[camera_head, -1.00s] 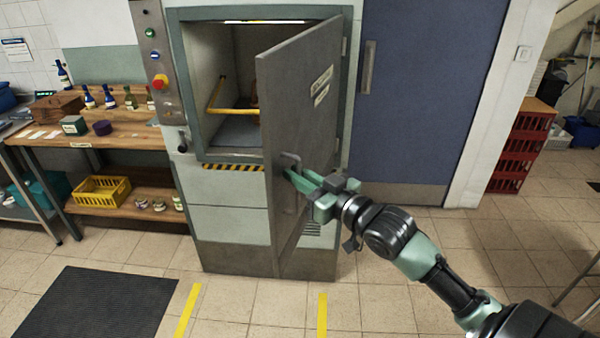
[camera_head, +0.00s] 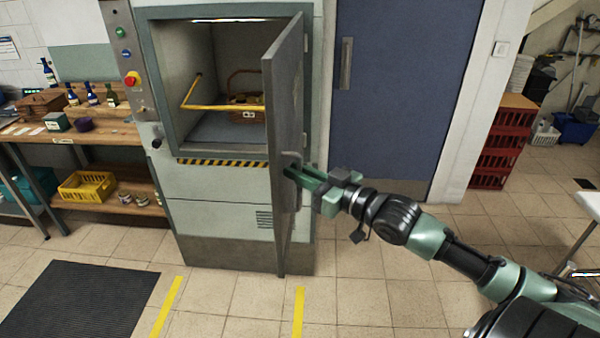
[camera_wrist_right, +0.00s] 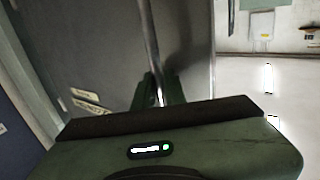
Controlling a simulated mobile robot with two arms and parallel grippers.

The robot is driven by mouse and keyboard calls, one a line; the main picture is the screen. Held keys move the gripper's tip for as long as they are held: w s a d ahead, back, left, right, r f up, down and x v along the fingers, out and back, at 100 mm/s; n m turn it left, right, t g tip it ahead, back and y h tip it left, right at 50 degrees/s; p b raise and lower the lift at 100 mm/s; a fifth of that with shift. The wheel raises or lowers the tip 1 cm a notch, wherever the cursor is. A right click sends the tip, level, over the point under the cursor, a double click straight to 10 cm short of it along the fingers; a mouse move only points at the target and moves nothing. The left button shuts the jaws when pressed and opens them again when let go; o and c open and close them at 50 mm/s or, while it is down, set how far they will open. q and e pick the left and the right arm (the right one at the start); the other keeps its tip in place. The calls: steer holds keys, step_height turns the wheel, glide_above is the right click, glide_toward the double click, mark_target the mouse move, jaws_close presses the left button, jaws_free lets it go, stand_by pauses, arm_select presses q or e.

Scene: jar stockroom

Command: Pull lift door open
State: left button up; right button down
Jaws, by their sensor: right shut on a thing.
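The grey lift door (camera_head: 287,130) stands swung out from the lift cabinet (camera_head: 216,225), seen nearly edge-on in the head view. It also fills the left of the right wrist view (camera_wrist_right: 90,50). My right gripper (camera_head: 300,176) is shut on the door handle, a metal bar that shows in the right wrist view (camera_wrist_right: 151,50). Inside the lift compartment (camera_head: 225,135) a wicker basket (camera_head: 245,112) sits behind a yellow bar (camera_head: 222,107). My left gripper is not in view.
A wooden bench (camera_head: 100,135) with bottles and a yellow crate (camera_head: 87,186) stands at the left. A blue door (camera_head: 400,90) is at the right of the lift. Red crates (camera_head: 503,150) stand farther right. The tiled floor in front is clear, with yellow stripes (camera_head: 298,312) and a dark mat (camera_head: 80,300).

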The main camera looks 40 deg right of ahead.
steer(key=shift+a, duration=0.15)
steer(key=c, duration=1.7)
jaws_free()
steer(key=shift+c, duration=0.2)
steer(key=b+v, duration=0.1)
steer(key=v, duration=0.7)
steer(key=shift+w, duration=0.1)
